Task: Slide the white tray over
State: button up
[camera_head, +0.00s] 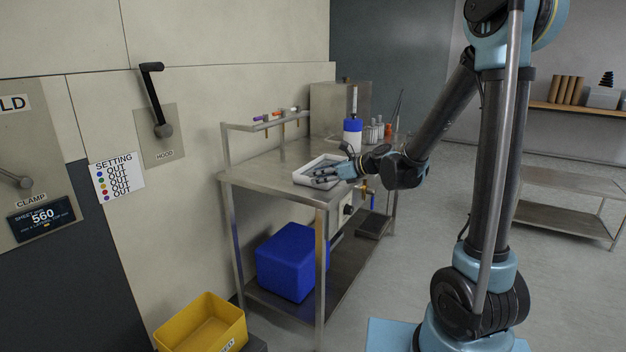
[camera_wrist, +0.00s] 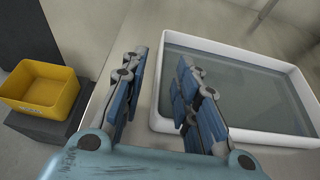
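The white tray (camera_head: 303,180) lies on the steel bench top (camera_head: 262,176), near its front edge. In the wrist view the tray (camera_wrist: 252,137) fills the right side, and its inside looks grey and glassy. My gripper (camera_head: 330,174) is at the tray's near right part in the head view. In the wrist view my gripper (camera_wrist: 161,65) has its two fingers apart. The tray's left wall shows between them, with the right finger over the tray's inside and the left finger outside. I cannot tell whether either finger touches the wall. The fingers hide part of the tray.
A blue and white bottle (camera_head: 352,136) and several small jars (camera_head: 375,132) stand behind the tray. A raised rail (camera_head: 268,122) runs along the wall side. A blue box (camera_head: 290,262) is on the lower shelf. A yellow bin (camera_head: 202,325) stands left. The bench's left part is bare.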

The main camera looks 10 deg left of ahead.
jog(key=shift+v, duration=3.45)
jog(key=shift+f, duration=0.15)
jog(key=shift+s+d, duration=0.15)
jog(key=shift+d, duration=0.1)
jog(key=s+d+f+n+h, duration=0.4)
jog(key=s+d+n, duration=0.3)
jog(key=d, duration=0.4)
jog(key=s+d+f+n+g+h, duration=0.1)
jog(key=s+d+f+n+h, duration=0.3)
jog(key=s+d+n, duration=0.3)
jog(key=s+d+f+n+h, duration=0.4)
jog(key=s+d+n, duration=0.3)
jog(key=d, duration=0.9)
jog(key=s, duration=0.3)
jog(key=shift+s+n+h, duration=0.3)
jog(key=shift+s+h, duration=0.05)
jog(key=shift+h, duration=0.05)
jog(key=shift+d, duration=0.1)
